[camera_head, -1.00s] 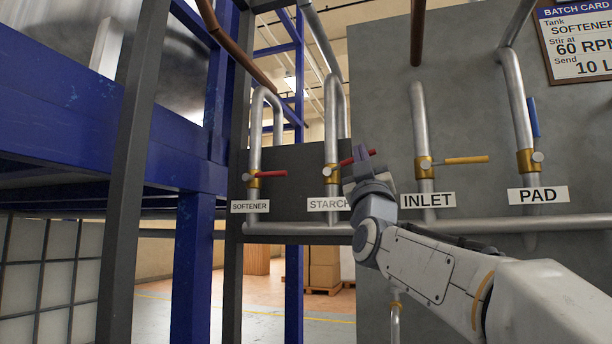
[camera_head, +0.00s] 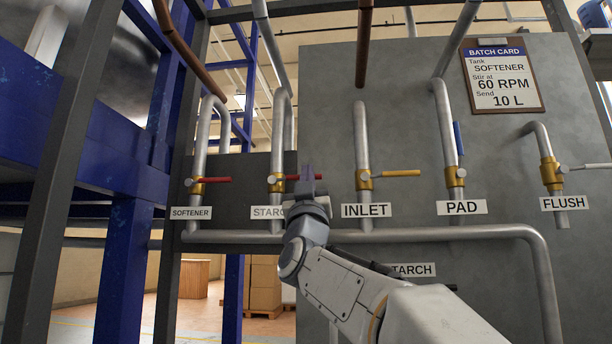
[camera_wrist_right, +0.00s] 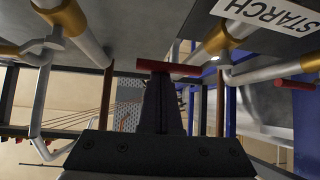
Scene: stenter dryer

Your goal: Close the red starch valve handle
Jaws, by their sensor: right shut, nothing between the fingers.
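The red starch valve handle (camera_head: 291,177) points right, roughly level, from its brass valve body (camera_head: 276,183) on a vertical steel pipe. The starch label (camera_head: 266,212) below it is partly covered by my right arm. My right gripper (camera_head: 307,182) is at the handle's outer part and hides some of it. In the right wrist view the red handle (camera_wrist_right: 168,69) lies across the tips of the shut, empty fingers (camera_wrist_right: 160,90). I cannot tell whether they touch it. My left gripper is not in view.
A softener valve with a red handle (camera_head: 217,180) is to the left. The yellow inlet handle (camera_head: 400,173) is to the right, then the blue pad handle (camera_head: 458,138) and the flush valve (camera_head: 549,174). A horizontal pipe (camera_head: 450,234) runs below. Blue frame posts (camera_head: 131,240) stand at left.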

